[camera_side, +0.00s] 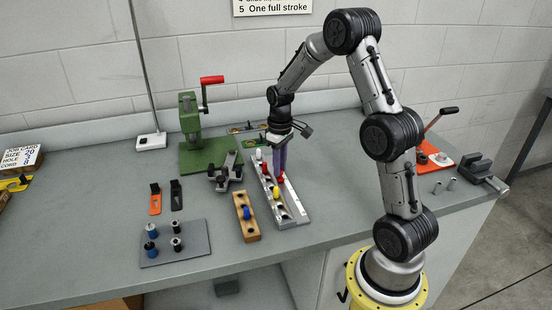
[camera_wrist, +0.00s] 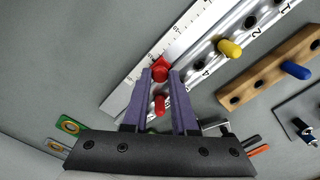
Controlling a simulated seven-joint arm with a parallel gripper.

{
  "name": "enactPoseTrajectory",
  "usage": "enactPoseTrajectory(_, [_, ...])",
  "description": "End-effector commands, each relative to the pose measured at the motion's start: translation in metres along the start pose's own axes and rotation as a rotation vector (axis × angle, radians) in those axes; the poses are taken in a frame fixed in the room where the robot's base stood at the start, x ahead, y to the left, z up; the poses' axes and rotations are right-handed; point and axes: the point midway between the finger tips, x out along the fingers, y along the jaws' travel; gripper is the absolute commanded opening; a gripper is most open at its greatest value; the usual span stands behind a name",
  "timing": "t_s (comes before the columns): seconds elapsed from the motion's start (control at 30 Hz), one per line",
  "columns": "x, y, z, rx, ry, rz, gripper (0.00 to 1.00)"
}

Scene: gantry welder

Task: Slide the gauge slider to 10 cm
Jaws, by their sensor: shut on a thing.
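The gauge is a white ruler strip (camera_side: 296,208) with dark scale marks beside a metal rail. In the wrist view the ruler (camera_wrist: 172,49) runs diagonally, with a red slider knob (camera_wrist: 160,73) on it. The knob sits between the tips of my gripper's two purple fingers (camera_wrist: 160,76). In the side view my gripper (camera_side: 281,174) points straight down over the ruler, and the red slider (camera_side: 281,178) shows at its fingertips. My gripper is shut on the slider knob. The slider's exact reading on the scale is too small to tell.
The metal rail beside the ruler holds a yellow peg (camera_side: 276,191), a red peg (camera_side: 264,168) and a white peg (camera_side: 258,154). A wooden block (camera_side: 249,227) with a blue peg lies left of it. A green press (camera_side: 190,125) stands behind left.

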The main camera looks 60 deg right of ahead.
Motion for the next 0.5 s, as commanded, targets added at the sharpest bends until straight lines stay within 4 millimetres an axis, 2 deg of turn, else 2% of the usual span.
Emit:
enactPoseTrajectory(0.1, [-0.004,-0.016,0.018,-0.003,0.008,0.002,0.00])
enactPoseTrajectory(0.23, [-0.003,-0.027,0.032,-0.001,0.008,0.002,0.00])
enactPoseTrajectory(0.5, [-0.003,-0.032,0.038,0.000,0.010,0.003,0.00])
